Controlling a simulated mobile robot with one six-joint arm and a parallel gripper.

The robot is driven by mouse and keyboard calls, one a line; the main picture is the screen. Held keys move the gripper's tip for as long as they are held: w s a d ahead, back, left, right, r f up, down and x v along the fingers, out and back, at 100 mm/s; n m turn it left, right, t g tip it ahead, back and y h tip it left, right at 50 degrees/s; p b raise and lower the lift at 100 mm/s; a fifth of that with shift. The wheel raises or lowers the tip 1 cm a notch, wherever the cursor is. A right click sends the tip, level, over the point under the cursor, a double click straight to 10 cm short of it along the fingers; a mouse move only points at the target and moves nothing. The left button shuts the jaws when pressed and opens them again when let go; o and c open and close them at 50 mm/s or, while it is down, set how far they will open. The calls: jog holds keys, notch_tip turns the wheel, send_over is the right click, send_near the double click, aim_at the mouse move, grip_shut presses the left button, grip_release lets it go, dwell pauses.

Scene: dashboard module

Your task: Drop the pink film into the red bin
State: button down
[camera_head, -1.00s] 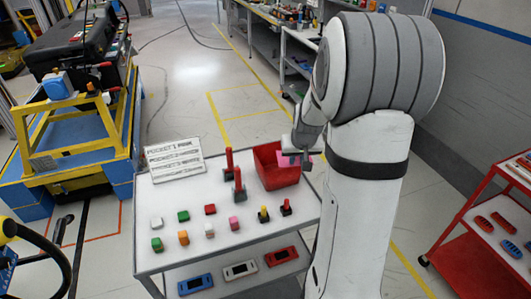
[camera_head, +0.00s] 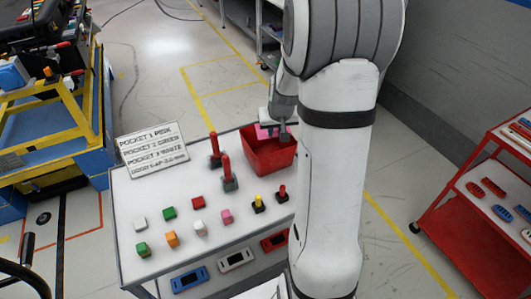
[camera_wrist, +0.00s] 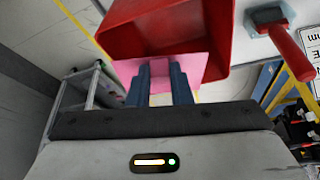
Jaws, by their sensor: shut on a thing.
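The pink film (camera_wrist: 195,68) is a thin flat sheet held between the two fingertips of my gripper (camera_wrist: 162,85) in the wrist view. In the head view a bit of the pink film (camera_head: 263,132) shows beside my gripper (camera_head: 275,130), over the back part of the red bin's opening. The red bin (camera_head: 270,160) stands at the back right of the white cart top. In the wrist view the red bin (camera_wrist: 130,30) lies just past the film. My arm partly hides the bin's right side, and I cannot tell whether the film touches the bin.
Two red-handled tools (camera_head: 226,172) stand just left of the bin. Several small coloured blocks (camera_head: 171,238) and two small knobbed pieces (camera_head: 258,203) are on the white cart top (camera_head: 190,187). A printed sign (camera_head: 152,150) stands at the back left. A red cart (camera_head: 465,190) is at the right.

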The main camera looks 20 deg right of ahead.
jog(key=shift+f, duration=0.75)
jog(key=c, duration=1.2)
grip_release()
jog(key=shift+c, duration=0.2)
jog(key=shift+r, duration=0.15)
jog(key=b+v, duration=0.1)
jog(key=v, duration=0.6)
jog(key=shift+s+r+b, duration=0.25)
jog(key=shift+b, duration=0.05)
